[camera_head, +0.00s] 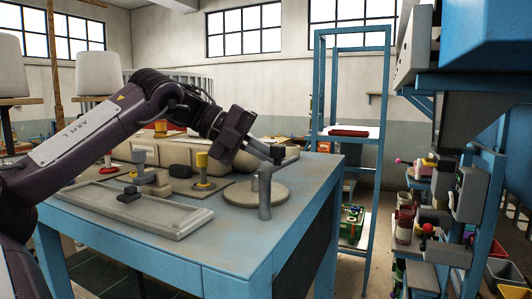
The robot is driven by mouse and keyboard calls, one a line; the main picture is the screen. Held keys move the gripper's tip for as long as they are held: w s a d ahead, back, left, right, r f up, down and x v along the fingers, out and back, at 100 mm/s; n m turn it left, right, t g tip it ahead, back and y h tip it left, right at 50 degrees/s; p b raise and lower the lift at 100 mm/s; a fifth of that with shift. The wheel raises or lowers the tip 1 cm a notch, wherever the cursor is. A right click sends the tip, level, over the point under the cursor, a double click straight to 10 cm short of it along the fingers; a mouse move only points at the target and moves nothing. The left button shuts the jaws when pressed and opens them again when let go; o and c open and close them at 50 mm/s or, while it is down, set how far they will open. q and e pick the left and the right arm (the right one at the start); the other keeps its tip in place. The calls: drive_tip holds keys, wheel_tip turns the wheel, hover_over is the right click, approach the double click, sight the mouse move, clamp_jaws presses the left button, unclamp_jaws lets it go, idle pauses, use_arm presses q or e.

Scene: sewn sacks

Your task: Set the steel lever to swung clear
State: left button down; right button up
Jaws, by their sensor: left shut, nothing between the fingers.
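A grey metal upright (265,195), which looks like the steel lever, stands at the front edge of a round beige plate (240,193) on the blue table. My left gripper (277,152) comes in from the left, angled down to the right. It is shut and empty, its fingertips close above the top of the upright; I cannot tell whether they touch it. The gripper hides part of what lies behind. My right gripper is not in view.
The blue table (190,262) also carries a shallow grey tray (130,213), a yellow-topped fixture (202,170), dark small blocks (181,171) and beige sack-like shapes (145,150) behind. A blue rack (366,180) stands behind right. Cluttered shelving is at far right.

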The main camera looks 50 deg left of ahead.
use_arm(q)
drive_tip(key=shift+w+d, duration=0.3)
drive_tip(key=shift+w, duration=0.05)
drive_tip(key=shift+w+d+f, duration=0.15)
drive_tip(key=shift+w+d, duration=0.65)
drive_tip(key=shift+w+d+p, duration=0.15)
drive_tip(key=shift+d+p, duration=0.05)
drive_tip(key=shift+d, duration=0.55)
drive_tip(key=shift+w+d+p, duration=0.15)
drive_tip(key=shift+d, duration=0.55)
drive_tip(key=b+v, duration=0.2)
drive_tip(key=v, duration=0.5)
drive_tip(key=shift+s+a, duration=0.2)
drive_tip(key=shift+s, duration=0.05)
